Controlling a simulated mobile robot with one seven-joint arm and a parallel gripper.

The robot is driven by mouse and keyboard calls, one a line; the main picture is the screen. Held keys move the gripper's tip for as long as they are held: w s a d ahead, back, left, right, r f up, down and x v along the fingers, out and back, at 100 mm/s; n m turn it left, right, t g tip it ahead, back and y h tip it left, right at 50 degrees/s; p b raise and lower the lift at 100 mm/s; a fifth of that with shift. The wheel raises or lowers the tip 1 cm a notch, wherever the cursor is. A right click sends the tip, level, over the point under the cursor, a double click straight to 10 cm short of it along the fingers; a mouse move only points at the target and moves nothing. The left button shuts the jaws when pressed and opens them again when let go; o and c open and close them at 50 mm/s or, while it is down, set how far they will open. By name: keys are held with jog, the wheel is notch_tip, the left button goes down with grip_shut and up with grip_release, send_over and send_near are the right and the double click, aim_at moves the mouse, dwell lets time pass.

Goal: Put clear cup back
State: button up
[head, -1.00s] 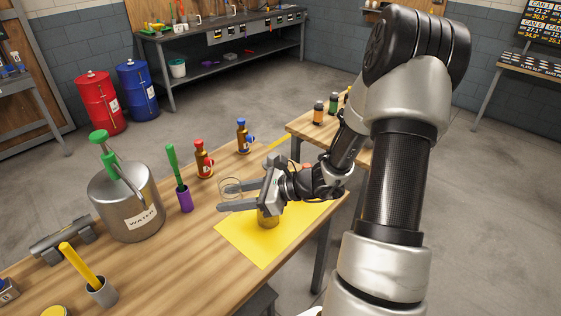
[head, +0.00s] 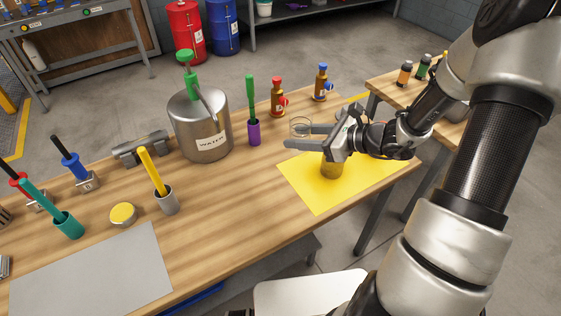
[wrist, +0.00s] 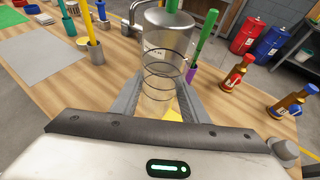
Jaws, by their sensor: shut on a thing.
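The clear cup (head: 300,127) is between the two fingers of my gripper (head: 298,136), which is shut on it. The cup is see-through and hard to make out. In the wrist view the clear cup (wrist: 162,85) shows as dark rings between the fingers, with the metal water can (wrist: 165,45) behind it. My gripper holds it above the table beside the yellow mat (head: 315,197). A gold-coloured can (head: 332,166) stands on that mat below my gripper.
The water can (head: 200,125), a purple holder with green brush (head: 254,132), a red-capped bottle (head: 278,98) and a blue-capped bottle (head: 320,83) stand along the table's far side. A grey mat (head: 95,275) lies bare at front left. The wood between the mats is clear.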

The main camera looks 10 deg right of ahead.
jog(key=w+a+f+m+t+h+b, duration=0.1)
jog(key=w+a+f+b, duration=0.75)
jog(key=w+b, duration=0.2)
jog(key=f+b, duration=0.1)
jog(key=f, duration=0.3)
jog(key=f+b, duration=0.1)
jog(key=f, duration=0.4)
jog(key=shift+s+d+f+b, duration=0.15)
jog(key=shift+d+f+b, duration=0.05)
jog(key=shift+b, duration=0.15)
jog(key=shift+f, duration=0.25)
jog(key=o, duration=1.2)
jog(key=shift+r, duration=0.1)
